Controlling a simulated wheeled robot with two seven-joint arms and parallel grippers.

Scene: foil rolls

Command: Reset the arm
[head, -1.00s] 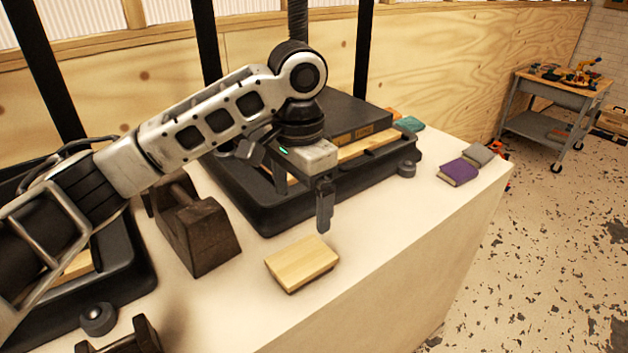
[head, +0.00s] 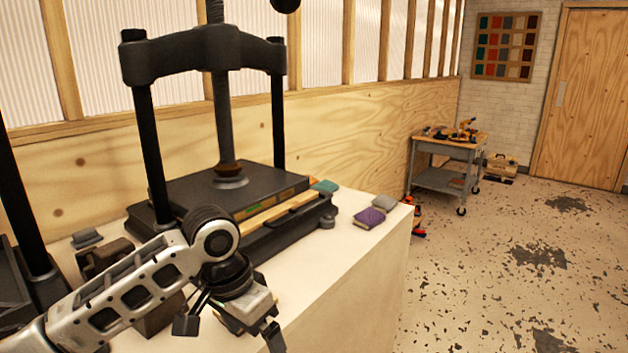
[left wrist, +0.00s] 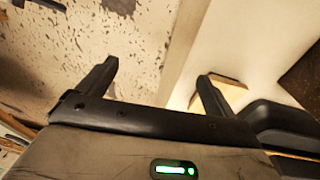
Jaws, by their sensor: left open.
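My left gripper (head: 229,328) is in the lower left of the head view, over the white bench's front part. In the left wrist view its two fingers (left wrist: 157,75) are spread apart with nothing between them. A pale wooden block (left wrist: 232,92) lies on the bench behind the right-hand finger in that view, partly covered by it. The block does not show clearly in the head view, where my arm and gripper cover that area. My right gripper is in neither view.
A black screw press (head: 215,180) stands on the white bench (head: 345,262) behind my arm. A dark weight (head: 105,257) sits left of it. A cart (head: 446,170) stands beyond open floor.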

